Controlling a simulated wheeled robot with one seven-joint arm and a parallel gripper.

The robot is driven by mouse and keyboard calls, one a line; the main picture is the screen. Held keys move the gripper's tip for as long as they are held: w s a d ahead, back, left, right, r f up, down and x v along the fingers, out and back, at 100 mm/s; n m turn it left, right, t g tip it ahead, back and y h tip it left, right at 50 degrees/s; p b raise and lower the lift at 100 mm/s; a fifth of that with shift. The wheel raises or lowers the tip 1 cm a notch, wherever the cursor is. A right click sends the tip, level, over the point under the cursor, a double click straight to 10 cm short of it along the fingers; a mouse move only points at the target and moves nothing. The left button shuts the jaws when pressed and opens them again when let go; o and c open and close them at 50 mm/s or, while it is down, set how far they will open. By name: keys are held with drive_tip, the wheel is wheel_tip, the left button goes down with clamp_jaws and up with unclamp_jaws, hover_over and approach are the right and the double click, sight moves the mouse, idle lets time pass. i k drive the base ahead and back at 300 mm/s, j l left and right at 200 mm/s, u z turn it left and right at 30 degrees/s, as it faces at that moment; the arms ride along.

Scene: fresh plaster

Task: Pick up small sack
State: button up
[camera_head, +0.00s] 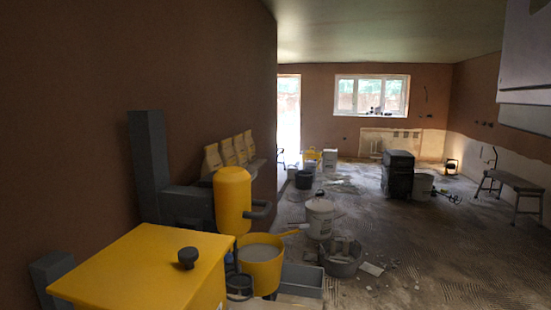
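Several small tan paper sacks stand upright in a row against the brown wall at left. The nearest sack (211,161) is partly hidden by a yellow cylinder (232,200) in front of it. Another sack (228,152) and a further sack (250,144) stand behind it, receding along the wall. The sacks are small in the picture, and I cannot tell which one is meant. My gripper is not in view, and nothing shows it touching a sack.
A yellow bucket (261,262), a white bucket (320,217) and a dark tub (342,256) stand on the dusty floor (430,260). A black bin-like object (398,172) is further back. A bench (513,184) stands at right. Floor at front right is mostly clear.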

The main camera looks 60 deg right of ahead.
sight(227, 155)
drive_tip(key=z, duration=1.15)
drive_tip(key=i+l+u, duration=0.1)
drive_tip(key=i+l, duration=0.2)
drive_tip(key=i+l+u, duration=0.1)
drive_tip(key=i+l, duration=0.2)
drive_tip(key=l, duration=0.25)
